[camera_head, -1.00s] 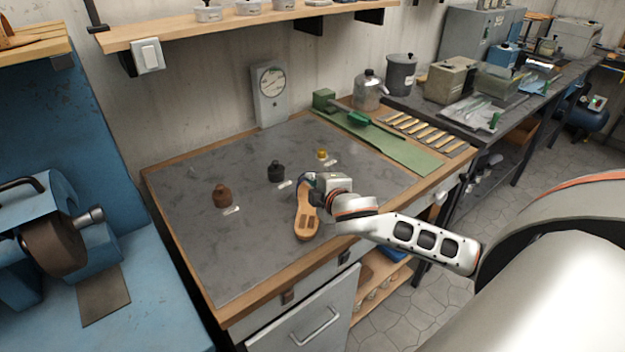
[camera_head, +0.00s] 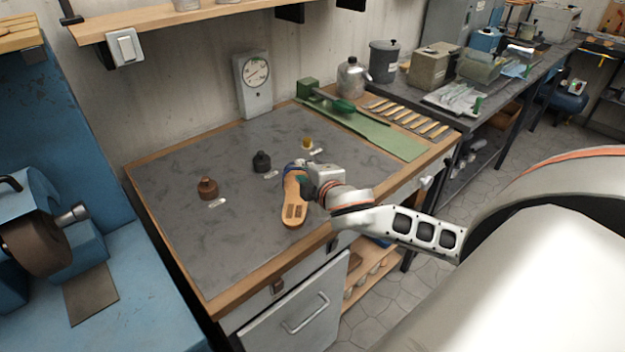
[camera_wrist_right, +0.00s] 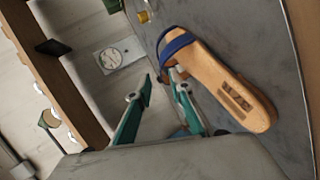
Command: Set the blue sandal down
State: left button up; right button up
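The blue sandal (camera_head: 294,208) has a tan sole and a blue strap. It lies on the grey bench mat (camera_head: 180,245), near the front edge, toe end away from me. It also shows in the right wrist view (camera_wrist_right: 217,79), strap at its upper left. My right gripper (camera_head: 304,187) is at the sandal's right side, by the strap end. In the right wrist view its two green fingers (camera_wrist_right: 165,82) stand apart, one close beside the sandal's edge; no grip on it shows. Whether a finger touches it I cannot tell. My left gripper is out of view.
Brown (camera_head: 207,188), black (camera_head: 261,161) and yellow (camera_head: 307,143) small bottles stand in a diagonal row on the mat, each by a white label. A green board (camera_head: 390,140) and several tools lie at the back right. The mat's front left is clear.

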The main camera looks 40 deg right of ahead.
jog(key=v, duration=0.8)
jog(key=shift+s+r, duration=0.15)
jog(key=shift+s, duration=0.1)
